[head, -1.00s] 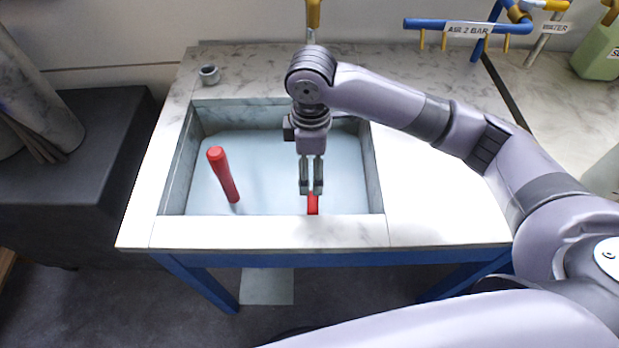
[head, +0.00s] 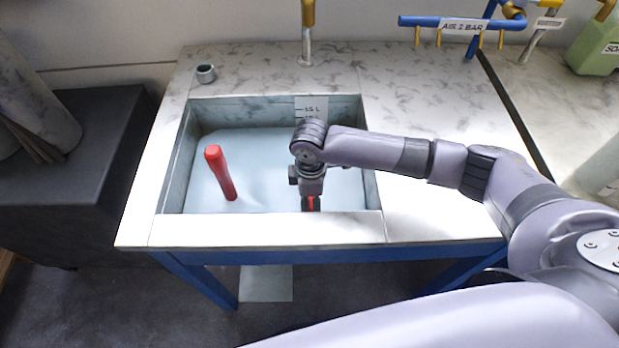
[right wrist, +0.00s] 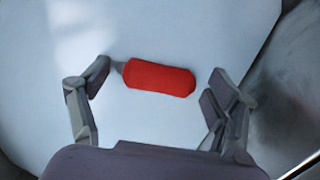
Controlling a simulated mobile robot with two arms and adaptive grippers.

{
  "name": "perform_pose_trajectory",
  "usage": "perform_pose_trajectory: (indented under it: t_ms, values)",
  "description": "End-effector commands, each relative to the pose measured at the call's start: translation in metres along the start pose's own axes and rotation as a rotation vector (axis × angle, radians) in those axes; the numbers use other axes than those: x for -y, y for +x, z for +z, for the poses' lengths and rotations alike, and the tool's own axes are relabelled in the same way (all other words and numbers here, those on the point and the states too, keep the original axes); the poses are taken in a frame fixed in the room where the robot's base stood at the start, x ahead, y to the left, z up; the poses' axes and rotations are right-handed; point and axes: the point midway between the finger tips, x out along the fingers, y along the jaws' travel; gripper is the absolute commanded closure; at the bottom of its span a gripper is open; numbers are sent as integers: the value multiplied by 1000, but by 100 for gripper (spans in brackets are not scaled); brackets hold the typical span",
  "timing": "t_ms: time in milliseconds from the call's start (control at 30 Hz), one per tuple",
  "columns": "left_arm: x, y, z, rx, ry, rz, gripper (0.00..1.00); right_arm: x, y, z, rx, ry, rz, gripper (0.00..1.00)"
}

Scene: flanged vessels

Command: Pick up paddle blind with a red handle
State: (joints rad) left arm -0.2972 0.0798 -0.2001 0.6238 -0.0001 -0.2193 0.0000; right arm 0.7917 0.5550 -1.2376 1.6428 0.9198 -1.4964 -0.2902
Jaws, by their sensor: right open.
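A red handle (head: 221,173) stands up at a tilt out of the pale contents of the sink, on the left side. A second red handle (head: 311,204) shows beneath my right gripper (head: 310,198) near the sink's front wall. In the right wrist view this handle (right wrist: 160,77) lies crosswise between the fingertips, with a short grey piece at its left end. My right gripper (right wrist: 160,84) is open, with a finger toward each end of the handle and nothing clamped. The blind plates of both handles are hidden. My left gripper is not in view.
The sink's stone walls and front rim (head: 270,230) surround the right gripper closely. A small grey cup (head: 206,73) stands at the back left. A tap (head: 307,40) rises behind the sink. The countertop to the right (head: 430,215) is clear.

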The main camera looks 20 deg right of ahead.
Motion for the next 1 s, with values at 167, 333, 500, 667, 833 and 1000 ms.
perform_pose_trajectory:
  t_ms: [167,333,500,667,833,1000]
  values:
    - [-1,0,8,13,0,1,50,0,7,0,1,-1,1,18]
    - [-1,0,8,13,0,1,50,0,7,0,1,-1,1,20]
    - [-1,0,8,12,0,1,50,0,7,0,1,0,1,32]
    - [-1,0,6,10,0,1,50,0,7,0,1,0,1,42]
    - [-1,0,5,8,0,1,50,0,7,0,1,0,1,54]
    - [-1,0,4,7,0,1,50,0,7,0,1,0,1,65]
